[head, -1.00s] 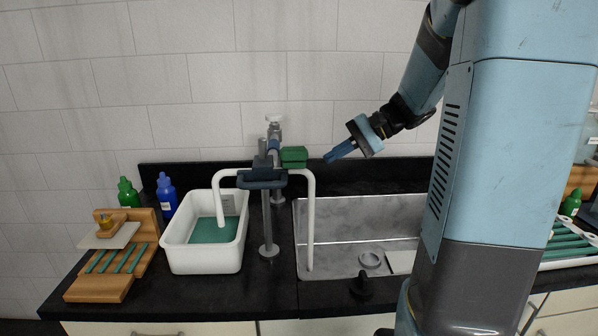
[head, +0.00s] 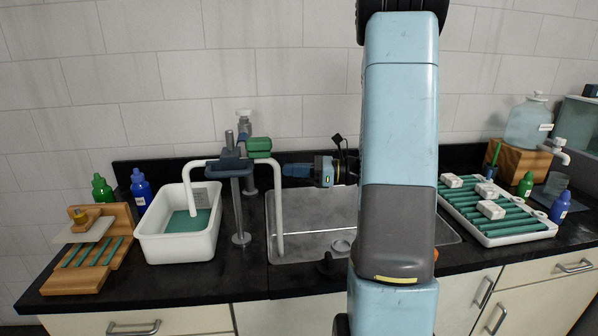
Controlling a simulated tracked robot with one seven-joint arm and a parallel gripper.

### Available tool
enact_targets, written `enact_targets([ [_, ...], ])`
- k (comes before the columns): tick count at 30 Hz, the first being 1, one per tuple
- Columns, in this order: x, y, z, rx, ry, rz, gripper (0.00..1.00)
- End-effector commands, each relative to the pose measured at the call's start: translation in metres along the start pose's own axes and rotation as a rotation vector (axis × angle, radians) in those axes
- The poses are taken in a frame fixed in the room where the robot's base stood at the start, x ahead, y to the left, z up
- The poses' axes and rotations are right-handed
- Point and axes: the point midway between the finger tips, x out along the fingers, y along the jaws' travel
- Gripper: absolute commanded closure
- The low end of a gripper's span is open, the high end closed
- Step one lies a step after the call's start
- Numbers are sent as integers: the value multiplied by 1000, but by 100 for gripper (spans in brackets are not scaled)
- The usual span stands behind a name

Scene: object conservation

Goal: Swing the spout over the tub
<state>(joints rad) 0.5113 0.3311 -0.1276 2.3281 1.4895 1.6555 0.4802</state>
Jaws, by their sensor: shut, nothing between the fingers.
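The tap stands at the back of the counter, with a green block (head: 259,145) and a dark blue head on grey posts. Its white spout pipe (head: 188,180) arches left and comes down over the white tub (head: 180,246), with its end inside the tub's outline. Another white pipe (head: 277,212) runs down from the head into the sink's left side. The tub has a green bottom and stands left of the tap. My gripper (head: 287,170) is shut and empty, pointing left above the sink, just right of the second pipe; I cannot tell whether they touch.
The steel sink (head: 400,232) lies under my arm. Green (head: 102,188) and blue (head: 141,188) bottles and a wooden rack (head: 75,284) stand at left. A white tray (head: 518,240) with green slats and a water jug (head: 528,122) stand at right.

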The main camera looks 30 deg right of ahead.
Motion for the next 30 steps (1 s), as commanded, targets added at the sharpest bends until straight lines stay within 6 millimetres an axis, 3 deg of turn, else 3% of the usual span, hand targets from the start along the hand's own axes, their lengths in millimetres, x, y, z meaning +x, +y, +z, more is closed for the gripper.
enact_targets([
  [9,56,0,0,-1,0,2,100],
  [15,82,0,0,-1,0,1,100],
  [21,94,0,0,-1,1,-1,100],
  [30,95,0,0,-1,1,-1,100],
])
